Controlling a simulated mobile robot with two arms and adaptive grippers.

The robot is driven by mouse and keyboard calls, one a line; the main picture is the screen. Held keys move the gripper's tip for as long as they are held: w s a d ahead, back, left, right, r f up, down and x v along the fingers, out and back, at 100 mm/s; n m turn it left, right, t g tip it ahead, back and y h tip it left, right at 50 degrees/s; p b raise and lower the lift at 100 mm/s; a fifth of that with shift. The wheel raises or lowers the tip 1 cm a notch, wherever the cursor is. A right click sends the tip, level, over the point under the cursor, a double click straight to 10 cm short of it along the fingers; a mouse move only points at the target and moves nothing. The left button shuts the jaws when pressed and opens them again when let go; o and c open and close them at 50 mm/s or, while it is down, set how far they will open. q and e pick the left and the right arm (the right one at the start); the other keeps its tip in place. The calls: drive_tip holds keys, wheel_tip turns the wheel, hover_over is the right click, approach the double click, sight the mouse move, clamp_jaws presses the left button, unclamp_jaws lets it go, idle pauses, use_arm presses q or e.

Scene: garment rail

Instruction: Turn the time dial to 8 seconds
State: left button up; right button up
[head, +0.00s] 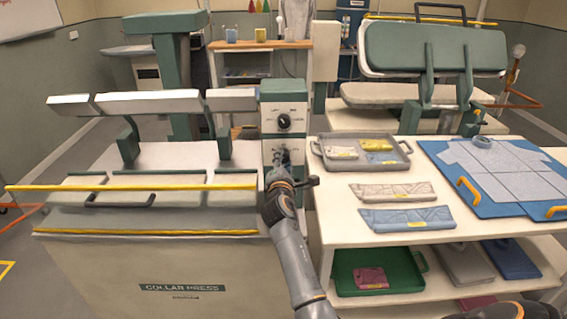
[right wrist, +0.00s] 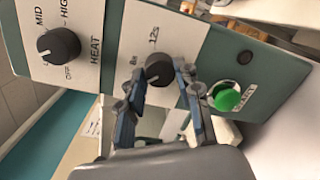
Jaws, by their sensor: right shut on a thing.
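The time dial (right wrist: 158,69) is a round black knob on the white panel of the green control box (head: 284,95). Labels 8s and 12s show beside it in the right wrist view; its pointer is too small to read surely. My right gripper (right wrist: 160,78) has its two blue-grey fingers on either side of the knob, shut on it. In the head view the right gripper (head: 281,168) is in front of the box's lower panel and hides much of this dial. My left gripper is not in view.
The heat dial (right wrist: 58,45) and green start button (right wrist: 227,97) flank the time dial; the button is close to one finger. The collar press (head: 150,220) is left of my arm. A white table (head: 330,205) with a grey tray (head: 362,165) and folded cloths is right.

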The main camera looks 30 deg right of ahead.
drive_tip(key=m, duration=0.4)
drive_tip(key=shift+b, duration=0.3)
drive_tip(key=shift+m+y, duration=0.4)
drive_tip(key=shift+m, duration=1.6)
drive_tip(key=o, duration=1.2)
drive_tip(key=shift+c, duration=0.2)
drive_tip(key=shift+r, duration=0.1)
drive_tip(key=shift+s, duration=0.15)
drive_tip(key=v, duration=1.1)
drive_tip(key=shift+s+a, duration=0.25)
drive_tip(key=shift+s, duration=0.05)
